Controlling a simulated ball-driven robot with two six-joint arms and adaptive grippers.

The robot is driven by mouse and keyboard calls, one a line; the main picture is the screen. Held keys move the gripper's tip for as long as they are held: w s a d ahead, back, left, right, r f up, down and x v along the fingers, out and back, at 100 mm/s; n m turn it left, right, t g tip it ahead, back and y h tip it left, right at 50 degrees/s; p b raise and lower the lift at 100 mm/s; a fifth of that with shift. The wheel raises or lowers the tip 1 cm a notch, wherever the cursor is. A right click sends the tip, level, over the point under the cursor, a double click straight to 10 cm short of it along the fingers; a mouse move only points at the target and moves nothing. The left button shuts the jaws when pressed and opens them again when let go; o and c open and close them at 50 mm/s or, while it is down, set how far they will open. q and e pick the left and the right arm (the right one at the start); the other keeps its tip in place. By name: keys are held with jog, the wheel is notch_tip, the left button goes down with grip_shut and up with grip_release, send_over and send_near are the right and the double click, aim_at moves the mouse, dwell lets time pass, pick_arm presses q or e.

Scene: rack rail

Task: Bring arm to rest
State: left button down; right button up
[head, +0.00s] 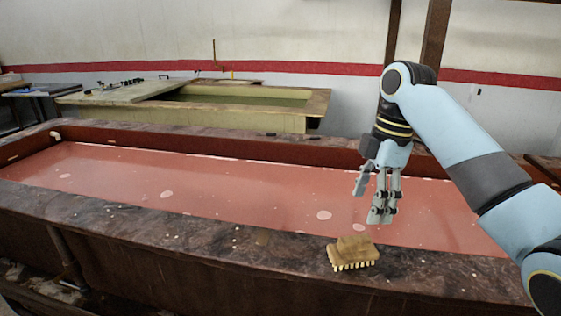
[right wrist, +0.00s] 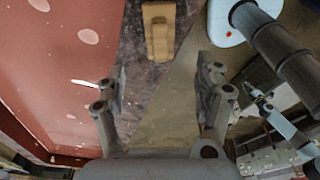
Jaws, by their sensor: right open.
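My right gripper (head: 375,203) hangs fingers-down over the front part of the red-floored basin, up and to the right of a brush. Its jaws are open and empty; in the right wrist view (right wrist: 162,88) the fingers stand wide apart with nothing between them. The brush (head: 352,252) has a tan back and pale bristles pointing down, and lies on the dark front rim of the basin. It also shows in the right wrist view (right wrist: 158,32), beyond the fingertips and apart from them.
The long basin (head: 215,232) has a wide, dark, speckled rim and a reddish floor with pale spots. A second, greenish tank (head: 235,117) stands behind it, near the wall with a red stripe. Brown posts (head: 433,38) rise behind my right arm. The rim left of the brush is mostly clear.

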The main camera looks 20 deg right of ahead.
jog(key=s+a+f+m+t+h, duration=0.1)
jog(key=s+a+f+m, duration=0.2)
jog(key=s+f+m, duration=0.6)
jog(key=s+a+r+m+t+h, duration=0.1)
jog(key=s+r+m, duration=0.15)
jog(key=s, duration=0.65)
jog(key=s+a+r+m+t+h, duration=0.1)
jog(key=s+m, duration=0.3)
jog(key=s, duration=0.4)
notch_tip(320, 180, down, 36)
jog(key=s+d+f+g+b, duration=0.1)
jog(key=s+d+b, duration=0.2)
jog(key=b, duration=0.6)
jog(key=s+f+g+b, duration=0.1)
jog(key=s+f+b, duration=0.4)
jog(key=s+f, duration=1.2)
notch_tip(320, 180, down, 4)
jog(key=shift+s+d+r+b, duration=0.15)
jog(key=shift+s+d+b, duration=0.1)
jog(key=shift+b, duration=0.15)
